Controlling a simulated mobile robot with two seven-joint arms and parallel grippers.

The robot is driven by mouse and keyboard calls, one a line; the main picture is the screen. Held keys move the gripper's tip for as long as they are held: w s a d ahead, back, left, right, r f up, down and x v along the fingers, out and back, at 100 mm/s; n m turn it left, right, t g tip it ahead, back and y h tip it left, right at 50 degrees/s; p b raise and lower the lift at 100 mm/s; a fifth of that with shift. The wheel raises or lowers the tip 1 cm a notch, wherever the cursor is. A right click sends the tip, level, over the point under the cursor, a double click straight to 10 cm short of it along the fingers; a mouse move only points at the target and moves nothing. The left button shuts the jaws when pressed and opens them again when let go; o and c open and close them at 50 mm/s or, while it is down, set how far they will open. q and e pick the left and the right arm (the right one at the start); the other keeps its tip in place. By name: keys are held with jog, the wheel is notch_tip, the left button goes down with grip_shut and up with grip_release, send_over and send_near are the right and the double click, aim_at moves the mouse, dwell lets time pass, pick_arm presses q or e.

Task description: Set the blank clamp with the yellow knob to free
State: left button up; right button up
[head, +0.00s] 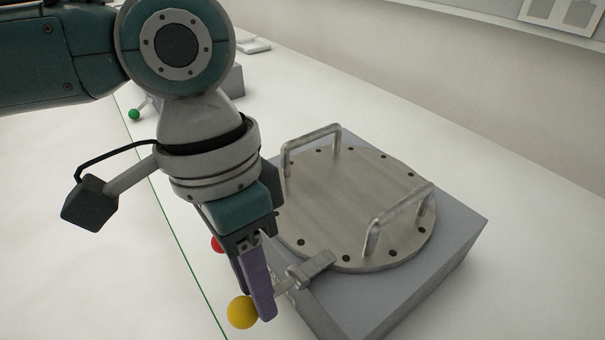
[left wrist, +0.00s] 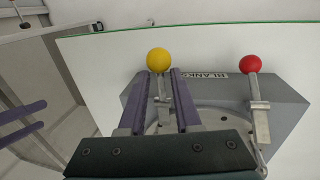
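The clamp with the yellow knob (head: 242,312) has a metal body (head: 308,268) at the near edge of the round steel blank (head: 345,205). My left gripper (head: 262,300) points down at this clamp, with its purple fingers beside the knob. In the left wrist view the yellow knob (left wrist: 158,60) shows at the fingertips. The clamp's thin lever (left wrist: 161,92) lies between the two parted fingers, with a gap visible. Part of the lever is hidden by the fingers in the head view. My right gripper (left wrist: 22,122) shows at the left wrist view's left edge, its fingers apart and empty.
A red-knobbed clamp (left wrist: 259,105) sits close by on the same grey block (left wrist: 285,92), which is labelled BLANK. Two upright handles (head: 313,145) rise from the blank. A green knob (head: 134,114) shows farther back. The white table left of the block is clear.

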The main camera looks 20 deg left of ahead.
pick_arm(q)
grip_shut()
jog(key=shift+f, duration=0.1)
dwell(1.0)
